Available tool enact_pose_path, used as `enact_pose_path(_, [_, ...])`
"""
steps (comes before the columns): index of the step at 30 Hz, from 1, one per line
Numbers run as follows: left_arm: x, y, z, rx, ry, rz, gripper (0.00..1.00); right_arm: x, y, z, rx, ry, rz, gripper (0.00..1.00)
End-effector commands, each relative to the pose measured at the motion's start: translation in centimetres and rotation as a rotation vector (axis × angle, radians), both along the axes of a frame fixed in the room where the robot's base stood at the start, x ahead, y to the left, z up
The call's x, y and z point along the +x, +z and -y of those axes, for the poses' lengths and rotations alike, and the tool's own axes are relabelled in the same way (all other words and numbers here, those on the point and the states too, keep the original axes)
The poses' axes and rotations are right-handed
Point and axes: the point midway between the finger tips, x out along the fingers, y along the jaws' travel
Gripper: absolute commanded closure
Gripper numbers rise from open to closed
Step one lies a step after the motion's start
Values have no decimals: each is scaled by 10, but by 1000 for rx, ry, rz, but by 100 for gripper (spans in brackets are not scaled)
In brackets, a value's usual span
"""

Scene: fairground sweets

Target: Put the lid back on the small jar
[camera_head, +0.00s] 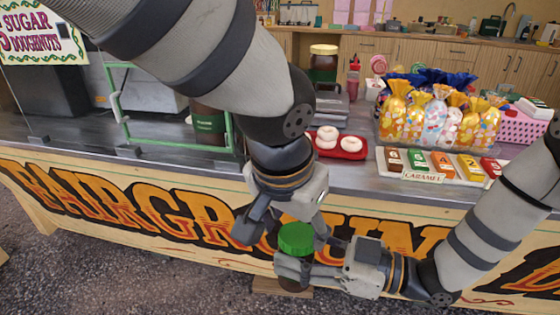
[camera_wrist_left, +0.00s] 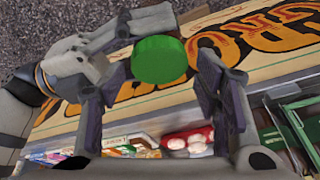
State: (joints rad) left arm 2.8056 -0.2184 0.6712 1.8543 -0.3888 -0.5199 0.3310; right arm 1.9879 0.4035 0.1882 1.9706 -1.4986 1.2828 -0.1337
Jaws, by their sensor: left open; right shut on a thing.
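A green lid (camera_head: 296,238) sits at the top of a small dark jar (camera_head: 291,285) in front of the stall; whether it is fully seated I cannot tell. My right gripper (camera_head: 293,268) is shut around the jar just below the lid and holds it clear of the ground. Its fingers hide most of the jar. My left gripper (camera_head: 286,226) points down over the lid, open, with one finger to each side. In the left wrist view the lid (camera_wrist_left: 159,59) shows between the open fingertips, with a gap on each side; the jar is hidden behind it.
The stall counter (camera_head: 350,182) lies behind my grippers. On it are a red tray (camera_head: 358,155) of doughnuts, a rack of numbered boxes (camera_head: 440,165), bagged sweets (camera_head: 432,120), a pink basket (camera_head: 520,126) and a green frame (camera_head: 122,100). A larger jar (camera_head: 323,66) stands further back.

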Motion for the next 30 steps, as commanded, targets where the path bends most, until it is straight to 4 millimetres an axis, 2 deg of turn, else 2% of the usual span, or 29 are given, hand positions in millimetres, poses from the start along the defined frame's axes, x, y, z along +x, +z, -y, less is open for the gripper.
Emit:
enact_pose_path(7, [-2,4,-1,1,-1,-1,43,0,1,0,2,0,2,100])
enact_pose_path(12, [-2,4,-1,1,-1,-1,82,0,1,0,2,0,2,100])
enact_pose_path(13, [-2,4,-1,1,-1,-1,87,0,1,0,2,0,2,100])
enact_pose_path(30, [0,-2,0,1,-1,-1,87,0,1,0,2,0,2,100])
